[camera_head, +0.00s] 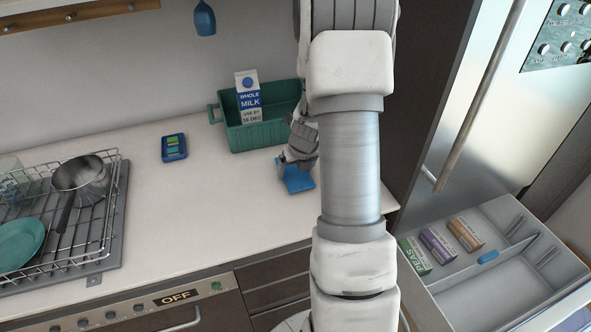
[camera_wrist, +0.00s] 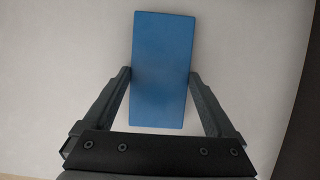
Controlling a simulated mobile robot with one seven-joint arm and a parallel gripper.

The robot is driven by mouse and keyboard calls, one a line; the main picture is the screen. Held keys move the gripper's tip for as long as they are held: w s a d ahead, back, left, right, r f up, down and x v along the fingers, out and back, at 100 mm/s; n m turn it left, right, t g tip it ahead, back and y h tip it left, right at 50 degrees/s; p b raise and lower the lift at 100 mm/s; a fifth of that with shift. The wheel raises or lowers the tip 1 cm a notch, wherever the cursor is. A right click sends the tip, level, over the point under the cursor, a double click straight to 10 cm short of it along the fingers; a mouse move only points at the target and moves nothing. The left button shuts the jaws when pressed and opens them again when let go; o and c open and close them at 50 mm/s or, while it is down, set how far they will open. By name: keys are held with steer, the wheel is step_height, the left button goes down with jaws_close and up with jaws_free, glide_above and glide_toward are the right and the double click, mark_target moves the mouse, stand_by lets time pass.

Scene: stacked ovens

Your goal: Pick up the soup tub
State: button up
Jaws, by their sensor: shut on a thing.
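A blue rectangular block-like thing (camera_head: 298,181), which fits the soup tub though no label shows, is at the counter in front of the green crate. Its flat blue top (camera_wrist: 162,60) fills the middle of the wrist view. My gripper (camera_head: 297,161) is over it, with a finger against each long side, shut on it. In the wrist view my gripper (camera_wrist: 161,77) grips it near mid-length. My arm hides part of the counter to its right. I cannot tell whether it touches the counter.
A green crate (camera_head: 232,138) holding a milk carton (camera_head: 249,97) stands just behind. A small blue device (camera_head: 174,147) lies to the left. A wire rack (camera_head: 105,190) with a pot (camera_head: 82,178) and teal plate (camera_head: 20,243) is far left. An open drawer (camera_head: 480,288) juts out at right.

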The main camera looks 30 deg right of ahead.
steer(key=shift+f, duration=0.1)
steer(key=o, duration=1)
